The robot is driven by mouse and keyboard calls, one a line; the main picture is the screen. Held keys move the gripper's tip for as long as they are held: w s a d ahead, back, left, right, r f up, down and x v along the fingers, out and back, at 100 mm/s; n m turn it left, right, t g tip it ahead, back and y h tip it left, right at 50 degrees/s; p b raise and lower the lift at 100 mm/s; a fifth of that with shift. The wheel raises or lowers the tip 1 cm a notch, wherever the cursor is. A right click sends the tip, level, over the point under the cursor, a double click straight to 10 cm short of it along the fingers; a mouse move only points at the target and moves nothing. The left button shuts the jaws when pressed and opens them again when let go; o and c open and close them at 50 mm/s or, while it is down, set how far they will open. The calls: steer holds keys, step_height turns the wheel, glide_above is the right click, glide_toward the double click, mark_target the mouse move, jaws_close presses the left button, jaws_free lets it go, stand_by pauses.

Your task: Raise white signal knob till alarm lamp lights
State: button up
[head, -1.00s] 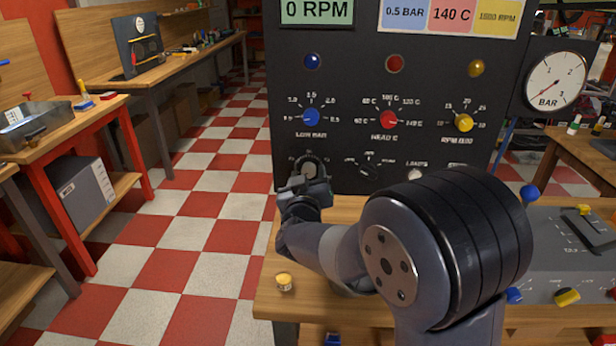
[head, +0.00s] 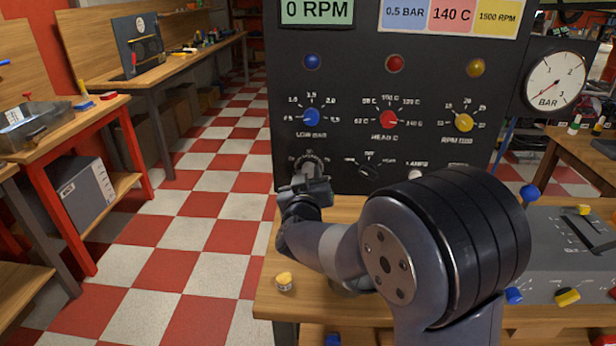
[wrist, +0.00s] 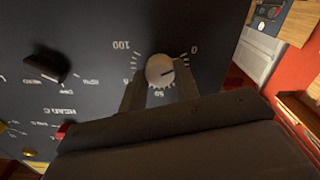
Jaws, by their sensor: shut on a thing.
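The white signal knob (wrist: 160,70) sits on the dark panel in the wrist view, with a scale from 0 to 100 around it. Its dark pointer line points toward the 0 side of the scale. My gripper (wrist: 160,88) is shut on the knob, one finger on each side. In the head view my gripper (head: 308,182) covers most of the knob. Three lamps sit high on the panel: blue (head: 312,61), red (head: 394,63) and yellow (head: 476,67). All three look unlit. I cannot tell which is the alarm lamp.
Blue (head: 311,117), red (head: 388,120) and yellow (head: 463,122) dials sit above the gripper. A black selector (head: 369,170) is to its right. A gauge (head: 556,80) hangs at the right.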

steer(key=shift+m, duration=0.3)
steer(key=m+b, duration=0.4)
steer(key=m, duration=0.1)
steer(key=shift+f, duration=0.15)
steer(key=m+b, duration=0.3)
steer(key=m, duration=0.3)
stand_by(0.4)
steer(key=o, duration=1)
steer(key=shift+c, duration=0.2)
steer(key=shift+s, duration=0.15)
